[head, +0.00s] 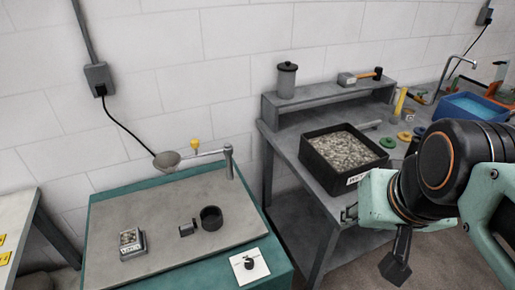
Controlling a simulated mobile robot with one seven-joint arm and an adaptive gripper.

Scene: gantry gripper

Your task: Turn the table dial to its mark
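The dial is a small black knob (249,263) on a white square plate (262,270), at the front right corner of the teal-edged table (276,259). The marks on the plate are too small to read. The dark end of my arm, which looks like my gripper (396,268), hangs at the lower right, well to the right of the dial and apart from it. Its fingers are not clear enough to show whether they are open or shut.
On the same table are a small box (131,243), a black ring-shaped cup (211,218), a small dark block (187,229) and a post with a swing arm (228,162). A grey bench (290,150) with a gravel bin (312,152) stands behind my arm.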

